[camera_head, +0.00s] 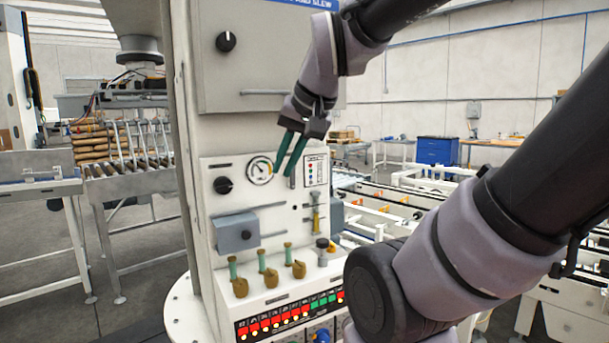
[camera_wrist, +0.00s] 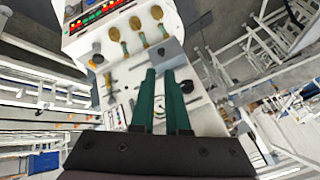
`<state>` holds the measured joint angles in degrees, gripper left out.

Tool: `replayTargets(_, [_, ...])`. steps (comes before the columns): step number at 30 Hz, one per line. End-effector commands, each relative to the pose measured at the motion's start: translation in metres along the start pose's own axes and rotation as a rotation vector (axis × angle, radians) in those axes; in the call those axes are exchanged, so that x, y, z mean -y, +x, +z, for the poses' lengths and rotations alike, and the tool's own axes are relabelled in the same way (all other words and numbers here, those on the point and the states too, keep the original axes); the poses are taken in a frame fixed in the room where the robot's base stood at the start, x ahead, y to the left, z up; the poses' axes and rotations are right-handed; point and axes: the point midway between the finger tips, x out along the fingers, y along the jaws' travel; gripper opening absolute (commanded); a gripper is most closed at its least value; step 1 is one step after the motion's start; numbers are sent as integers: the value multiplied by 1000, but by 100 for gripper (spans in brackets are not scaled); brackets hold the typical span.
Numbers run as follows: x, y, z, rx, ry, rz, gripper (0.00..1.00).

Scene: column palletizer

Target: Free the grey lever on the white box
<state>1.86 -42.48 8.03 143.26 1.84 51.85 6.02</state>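The white box (camera_head: 222,278) is a control cabinet with a gauge, knobs and handles on its front; its panel also fills the middle of the wrist view (camera_wrist: 205,118). I cannot clearly single out the grey lever; a small grey upright piece (camera_head: 292,182) shows just below my fingertips. A slim yellow-handled fitting (camera_head: 316,213) stands lower right of it. My gripper (camera_head: 284,174) has green fingers pointing down in front of the panel, beside the round gauge (camera_head: 260,170). In the wrist view the fingers (camera_wrist: 161,72) are a little apart, with nothing visible between them.
Several green-stemmed handles with brass-coloured ends (camera_head: 270,277) stick out below. A grey-blue cover with a dark knob (camera_head: 236,232) projects at left. A dark-topped knob (camera_head: 322,243) stands at lower right. Roller conveyor (camera_head: 130,177) lies left; white machine frames stand right.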

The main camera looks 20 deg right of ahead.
Motion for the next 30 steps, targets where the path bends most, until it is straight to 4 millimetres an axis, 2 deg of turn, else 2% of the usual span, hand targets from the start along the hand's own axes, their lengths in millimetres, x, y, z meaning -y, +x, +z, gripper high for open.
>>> replayTargets(5, [-2, 18, 3, 112, 238, 10, 0])
replayTargets(11, [0, 46, 6, 321, 734, 32, 0])
replayTargets(17, [5, 70, -5, 532, 1257, 59, 0])
replayTargets(23, [6, 92, -30, 752, 1776, 84, 0])
replayTargets(30, [-11, 117, -82, 1055, 2373, 94, 0])
